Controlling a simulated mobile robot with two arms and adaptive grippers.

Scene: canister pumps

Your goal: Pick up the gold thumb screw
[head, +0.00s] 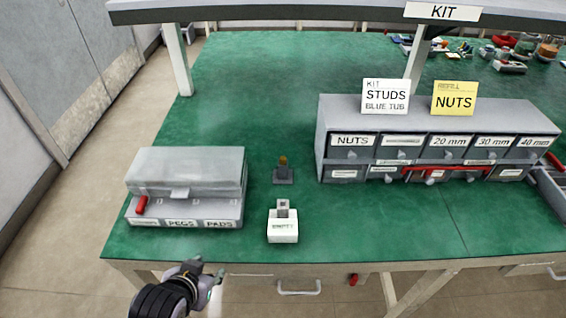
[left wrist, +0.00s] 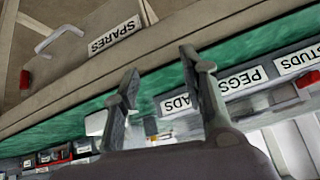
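The gold thumb screw (head: 283,160) stands upright on a small dark stand (head: 283,176) on the green table, between the grey case and the drawer unit. In the left wrist view a small gold spot (left wrist: 150,127), likely the same screw, shows far off between the fingers. My left gripper (head: 208,272) is in front of the table's front edge, well short of the screw. Its two fingers (left wrist: 160,80) are apart with nothing between them. My right gripper is in neither view.
A white block marked EMPTY (head: 283,231) stands in front of the screw. A grey lidded case (head: 186,170) marked PEGS and PADS is on the left. A drawer unit (head: 440,115) is on the right. Green table (head: 255,85) behind the screw is clear.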

